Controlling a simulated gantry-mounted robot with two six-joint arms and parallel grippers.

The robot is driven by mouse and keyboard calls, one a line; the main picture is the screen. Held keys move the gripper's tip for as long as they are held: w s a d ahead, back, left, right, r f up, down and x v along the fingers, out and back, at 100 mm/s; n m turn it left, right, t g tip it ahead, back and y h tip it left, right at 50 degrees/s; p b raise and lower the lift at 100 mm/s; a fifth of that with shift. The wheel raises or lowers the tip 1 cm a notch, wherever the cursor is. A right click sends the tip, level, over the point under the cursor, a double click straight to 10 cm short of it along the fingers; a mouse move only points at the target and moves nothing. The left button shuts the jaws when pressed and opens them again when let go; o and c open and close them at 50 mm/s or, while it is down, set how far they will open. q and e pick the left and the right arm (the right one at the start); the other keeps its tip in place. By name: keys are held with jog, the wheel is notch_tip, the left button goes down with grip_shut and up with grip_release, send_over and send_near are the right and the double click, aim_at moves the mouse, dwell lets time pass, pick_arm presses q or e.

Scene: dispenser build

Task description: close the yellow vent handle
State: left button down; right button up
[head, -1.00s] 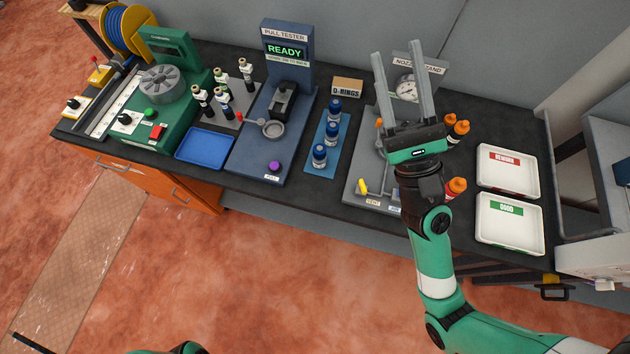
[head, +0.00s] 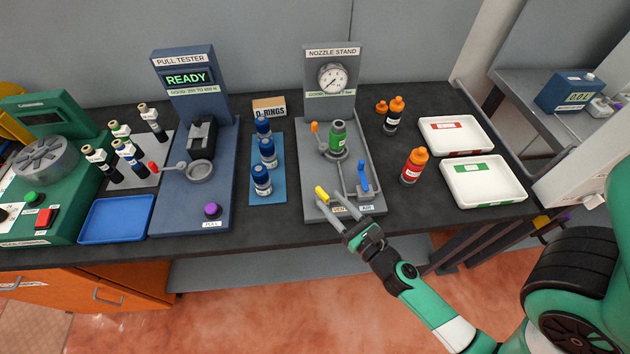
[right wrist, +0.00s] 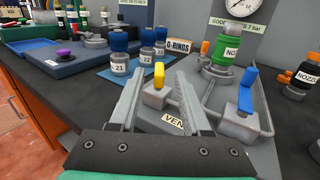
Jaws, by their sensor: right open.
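The yellow vent handle (head: 322,193) is on the front left of the grey nozzle stand (head: 312,168), above the VENT label. In the right wrist view the yellow handle (right wrist: 158,76) stands upright on its grey block, just beyond and between the fingertips. My right gripper (head: 334,203) is open and empty at the stand's front edge, its fingers reaching toward the handle; it also shows in the right wrist view (right wrist: 157,90). I cannot tell whether a finger touches the handle. My left gripper is not in view.
A blue air handle (head: 362,177) stands to the right of the yellow one. A green bottle-like part (head: 338,136) sits on the stand under the gauge (head: 334,78). Blue-capped bottles (head: 262,180) stand left; an orange-capped bottle (head: 413,165) stands right, near white trays (head: 484,182).

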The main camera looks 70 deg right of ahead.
aim_at(317, 187)
jog(key=p+x, duration=0.1)
jog(key=x, duration=0.6)
jog(key=shift+w+d, duration=0.1)
jog(key=shift+w, duration=0.15)
grip_shut()
